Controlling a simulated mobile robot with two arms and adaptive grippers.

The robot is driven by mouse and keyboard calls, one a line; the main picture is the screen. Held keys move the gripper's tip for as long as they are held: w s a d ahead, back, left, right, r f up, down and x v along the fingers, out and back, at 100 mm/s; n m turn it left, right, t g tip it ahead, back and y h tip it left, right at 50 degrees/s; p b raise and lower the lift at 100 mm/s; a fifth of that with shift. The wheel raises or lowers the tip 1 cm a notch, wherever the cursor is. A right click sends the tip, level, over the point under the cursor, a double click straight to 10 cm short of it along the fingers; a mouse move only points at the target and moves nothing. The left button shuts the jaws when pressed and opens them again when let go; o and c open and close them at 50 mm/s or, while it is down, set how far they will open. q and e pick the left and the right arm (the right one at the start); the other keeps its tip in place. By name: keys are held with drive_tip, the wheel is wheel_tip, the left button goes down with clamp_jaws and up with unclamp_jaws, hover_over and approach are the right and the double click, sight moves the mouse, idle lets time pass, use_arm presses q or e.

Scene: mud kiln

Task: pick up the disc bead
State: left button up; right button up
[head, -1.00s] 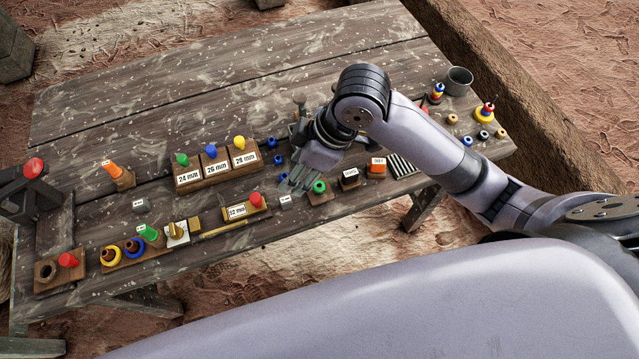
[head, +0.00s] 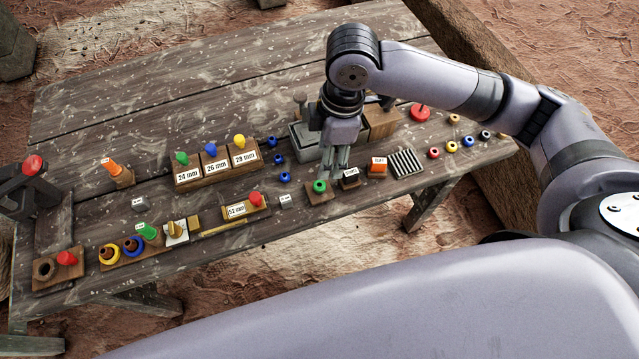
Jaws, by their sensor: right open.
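Several small ring-shaped beads lie on the table, and I cannot tell for certain which one is the disc bead. A green bead (head: 319,186) sits on a small wooden base. Several blue beads (head: 285,177) lie to its left. My right gripper (head: 336,172) points down with its fingers apart and nothing visible between them. Its tips show just above and right of the green bead in the picture; their height over the table is hard to judge. My left gripper is not in view.
A grey bin (head: 303,143) and a wooden block (head: 381,123) stand behind the gripper. Labelled blocks (head: 216,165) stand left.

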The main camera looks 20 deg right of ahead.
hover_over(319, 186)
drive_tip(key=d, duration=0.1)
wheel_tip(319, 186, down, 4)
drive_tip(key=shift+w+d+f, duration=0.1)
drive_tip(key=shift+f, duration=0.1)
drive_tip(key=shift+a+f, duration=0.25)
drive_tip(key=shift+f, duration=1.05)
drive_tip(key=shift+a+f, duration=0.2)
drive_tip(key=shift+f, duration=1.1)
drive_tip(key=shift+c, duration=0.5)
drive_tip(key=c, duration=0.8)
